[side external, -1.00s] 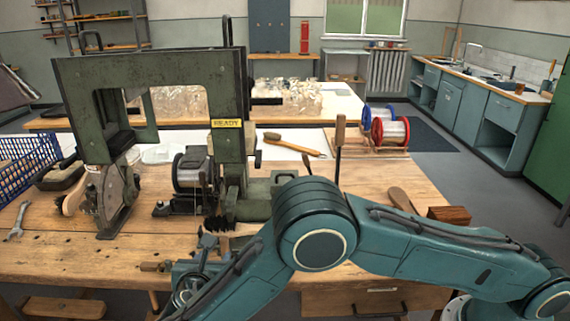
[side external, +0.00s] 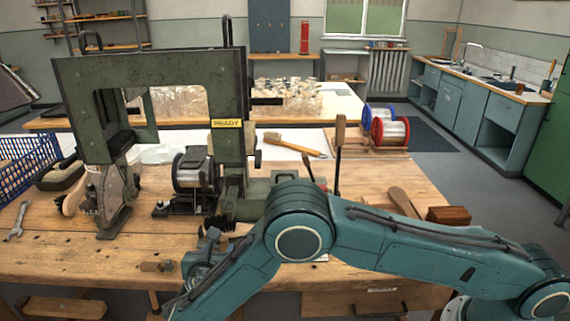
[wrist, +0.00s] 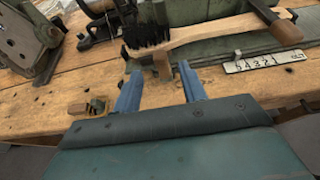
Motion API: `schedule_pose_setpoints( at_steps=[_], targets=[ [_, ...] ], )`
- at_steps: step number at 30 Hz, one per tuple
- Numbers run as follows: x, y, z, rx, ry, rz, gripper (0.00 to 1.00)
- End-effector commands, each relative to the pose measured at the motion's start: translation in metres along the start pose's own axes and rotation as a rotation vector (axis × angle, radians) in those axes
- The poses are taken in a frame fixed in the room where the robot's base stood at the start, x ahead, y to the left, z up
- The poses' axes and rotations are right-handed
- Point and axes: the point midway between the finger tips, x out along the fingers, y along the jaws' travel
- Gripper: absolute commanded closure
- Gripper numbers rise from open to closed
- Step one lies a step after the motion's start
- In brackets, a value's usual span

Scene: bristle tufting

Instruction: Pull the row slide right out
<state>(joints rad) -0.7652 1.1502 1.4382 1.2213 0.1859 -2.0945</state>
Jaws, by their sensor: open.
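A brush with dark bristles and a pale wooden handle (wrist: 200,32) lies across the top of the wrist view, above a greenish metal slide bed (wrist: 222,50) with a white numbered scale (wrist: 265,60). A small wooden grip (wrist: 162,67), which looks like the row slide's handle, sticks out below the bristles. My gripper (wrist: 160,70) is open, its two blue fingers pointing at this grip, one on each side in the picture. I cannot tell whether they touch it. In the side view the green tufting machine (side external: 229,140) stands above; my arm hides much of the slide.
A wooden block (wrist: 90,107) with a metal fitting lies at the bench's front edge (wrist: 40,125). An upright lever (side external: 339,150) stands right of the machine. Wire spools (side external: 390,131), a loose brush (side external: 295,144) and a blue basket (side external: 28,165) are farther off.

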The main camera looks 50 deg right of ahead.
Motion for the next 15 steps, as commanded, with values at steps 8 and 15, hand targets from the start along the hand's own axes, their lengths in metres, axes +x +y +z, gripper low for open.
schedule_pose_setpoints(
  at_steps=[8,15],
  targets=[
    [0.044,-0.001,0.0,-0.001,0.0,-0.003,0.58],
    [0.067,0.0,0.0,-0.001,0.001,0.0,0.58]
  ],
)
